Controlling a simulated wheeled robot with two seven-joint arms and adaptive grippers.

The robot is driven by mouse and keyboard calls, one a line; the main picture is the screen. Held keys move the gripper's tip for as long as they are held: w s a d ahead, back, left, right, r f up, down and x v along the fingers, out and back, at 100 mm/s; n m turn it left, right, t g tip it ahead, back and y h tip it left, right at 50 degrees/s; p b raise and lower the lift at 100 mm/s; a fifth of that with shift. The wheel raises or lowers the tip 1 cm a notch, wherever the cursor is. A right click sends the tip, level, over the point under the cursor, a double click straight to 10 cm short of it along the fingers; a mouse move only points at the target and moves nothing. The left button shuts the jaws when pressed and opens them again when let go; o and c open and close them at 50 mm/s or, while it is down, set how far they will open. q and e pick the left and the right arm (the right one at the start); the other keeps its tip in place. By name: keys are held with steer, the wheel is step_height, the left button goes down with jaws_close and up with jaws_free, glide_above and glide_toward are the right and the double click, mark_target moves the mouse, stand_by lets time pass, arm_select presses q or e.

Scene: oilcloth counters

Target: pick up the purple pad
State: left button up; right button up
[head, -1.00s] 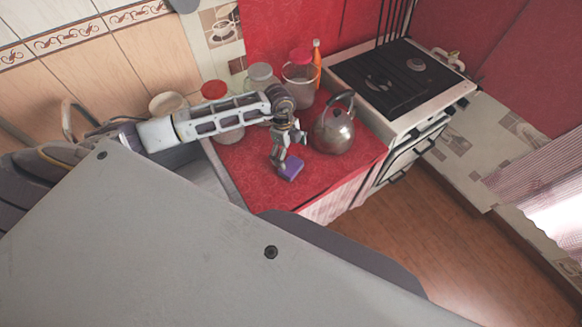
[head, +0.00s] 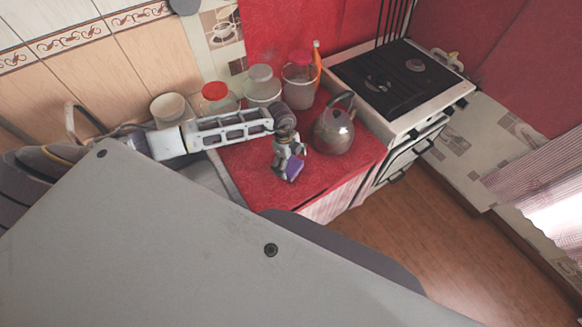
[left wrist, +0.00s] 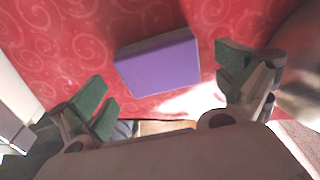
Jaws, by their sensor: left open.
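The purple pad (left wrist: 158,66) lies on the red patterned counter in the left wrist view, a block with a purple face and a darker edge. My left gripper (left wrist: 165,95) is open, with one green-tipped finger to the left of the pad and one to the right. Neither finger touches the pad in that view. In the head view the pad (head: 294,169) is partly hidden by my left gripper (head: 287,172), which is right over it. My right gripper is not in view.
A metal kettle (head: 333,130) stands close to the right of my left gripper. Several jars, one a red-lidded jar (head: 216,97), stand behind my arm. A stove (head: 400,85) adjoins the red counter (head: 325,175), whose front is clear.

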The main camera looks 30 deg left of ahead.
mark_target(291, 166)
arm_select(q)
steer(key=shift+d+f, duration=0.2)
steer(key=shift+f, duration=0.95)
steer(key=c, duration=0.7)
steer(key=shift+c, duration=0.3)
steer(key=shift+r+b, duration=0.65)
steer(key=shift+r, duration=4.4)
